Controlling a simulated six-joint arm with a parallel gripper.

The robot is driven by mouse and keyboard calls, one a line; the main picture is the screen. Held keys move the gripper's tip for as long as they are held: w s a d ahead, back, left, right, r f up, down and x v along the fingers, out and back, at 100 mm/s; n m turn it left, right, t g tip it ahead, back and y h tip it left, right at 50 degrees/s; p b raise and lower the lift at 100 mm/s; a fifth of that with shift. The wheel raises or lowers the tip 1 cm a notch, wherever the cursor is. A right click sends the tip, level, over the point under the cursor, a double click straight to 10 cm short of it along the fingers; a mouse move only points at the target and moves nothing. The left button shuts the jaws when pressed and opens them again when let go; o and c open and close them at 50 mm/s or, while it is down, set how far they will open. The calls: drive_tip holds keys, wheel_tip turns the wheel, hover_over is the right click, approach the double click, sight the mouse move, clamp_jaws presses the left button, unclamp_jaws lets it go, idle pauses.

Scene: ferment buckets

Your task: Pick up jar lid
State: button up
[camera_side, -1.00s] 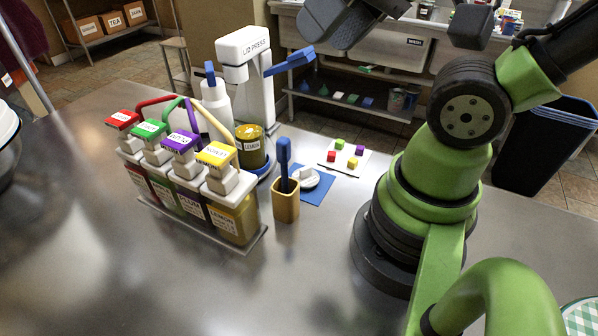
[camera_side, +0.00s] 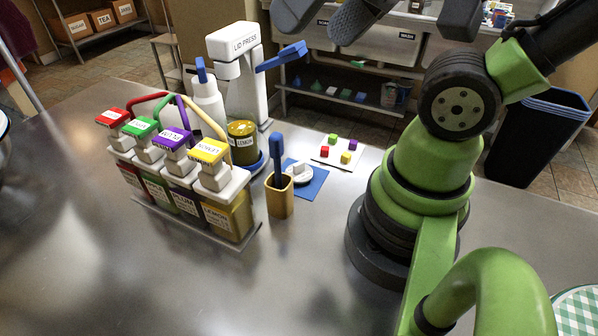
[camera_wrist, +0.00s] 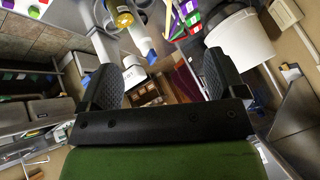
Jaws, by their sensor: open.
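The jar lid (camera_side: 299,174), a white disc with a raised grip on top, lies on a blue mat (camera_side: 314,187) in the side view. I cannot make it out in the wrist view. A yellow jar (camera_side: 243,151) labelled LEMON stands under the white lid press (camera_side: 232,45); it also shows near the top of the wrist view (camera_wrist: 124,19). My gripper (camera_side: 325,18) is at the top edge of the side view, partly cut off, and appears high above the table. Its dark fingers show spread apart and empty in the wrist view (camera_wrist: 160,75).
A wooden holder (camera_side: 280,201) with a blue-handled tool stands left of the mat. Several pump dispensers stand in a rack (camera_side: 195,217) at the left. A white card (camera_side: 323,158) with coloured cubes lies behind the mat. The front of the steel table is clear.

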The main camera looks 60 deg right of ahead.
drive_tip(key=w+d+f+m+g+h, duration=0.1)
drive_tip(key=w+d+f+g+h, duration=0.1)
drive_tip(key=w+d+f+g, duration=0.45)
drive_tip(key=m, duration=0.1)
approach(299, 163)
drive_tip(key=shift+w+a+f+g, duration=0.3)
drive_tip(key=shift+w+g, duration=0.05)
drive_tip(key=shift+w, duration=0.2)
wheel_tip(299, 163, down, 4)
drive_tip(key=shift+f, duration=0.25)
drive_tip(key=shift+s+d+f, duration=0.1)
drive_tip(key=shift+d+f, duration=0.05)
drive_tip(key=shift+f, duration=1.2)
drive_tip(key=shift+s+d+f, duration=0.15)
drive_tip(key=shift+f, duration=1.2)
drive_tip(key=c, duration=1)
